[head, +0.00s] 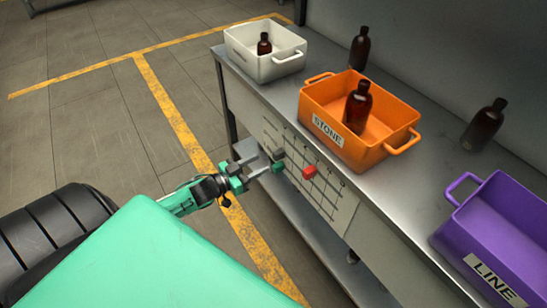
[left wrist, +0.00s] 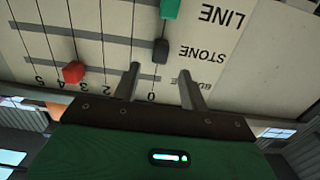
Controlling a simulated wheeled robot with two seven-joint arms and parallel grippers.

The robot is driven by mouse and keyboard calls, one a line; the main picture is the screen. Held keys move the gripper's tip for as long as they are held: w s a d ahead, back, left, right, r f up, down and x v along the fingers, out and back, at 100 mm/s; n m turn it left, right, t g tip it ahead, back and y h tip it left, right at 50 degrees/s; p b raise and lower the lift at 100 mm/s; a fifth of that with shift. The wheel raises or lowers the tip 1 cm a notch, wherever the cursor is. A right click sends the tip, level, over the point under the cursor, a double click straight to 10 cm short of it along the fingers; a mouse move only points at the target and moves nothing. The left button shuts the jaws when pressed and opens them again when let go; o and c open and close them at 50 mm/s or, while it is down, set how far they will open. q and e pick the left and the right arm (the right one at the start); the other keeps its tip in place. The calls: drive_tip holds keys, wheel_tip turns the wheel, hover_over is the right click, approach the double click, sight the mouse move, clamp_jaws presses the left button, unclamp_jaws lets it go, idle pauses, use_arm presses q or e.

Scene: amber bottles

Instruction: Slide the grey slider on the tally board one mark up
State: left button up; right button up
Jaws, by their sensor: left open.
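The tally board (head: 325,195) is a pale panel on the bench front with numbered marks. It shows upside down in the left wrist view (left wrist: 235,50). The dark grey slider (left wrist: 161,50) sits on the STONE row, close to the 0 line; it also shows in the head view (head: 278,154). A green slider (left wrist: 170,8) is on the LINE row and a red slider (left wrist: 73,73) is farther along the third row. My left gripper (left wrist: 160,80) is open and empty, its fingertips just short of the grey slider, which appears between them. My right gripper is out of view.
On the bench stand a white crate (head: 240,52) with a bottle, an orange STONE crate (head: 315,100) with a bottle, and a purple LINE crate (head: 460,235). Two amber bottles (head: 359,48) (head: 484,124) stand behind them. A low shelf (head: 345,262) lies under the board. Floor at left is clear.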

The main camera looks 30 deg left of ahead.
sight(274, 156)
use_arm(q)
drive_tip(key=shift+x, duration=3.35)
clamp_jaws()
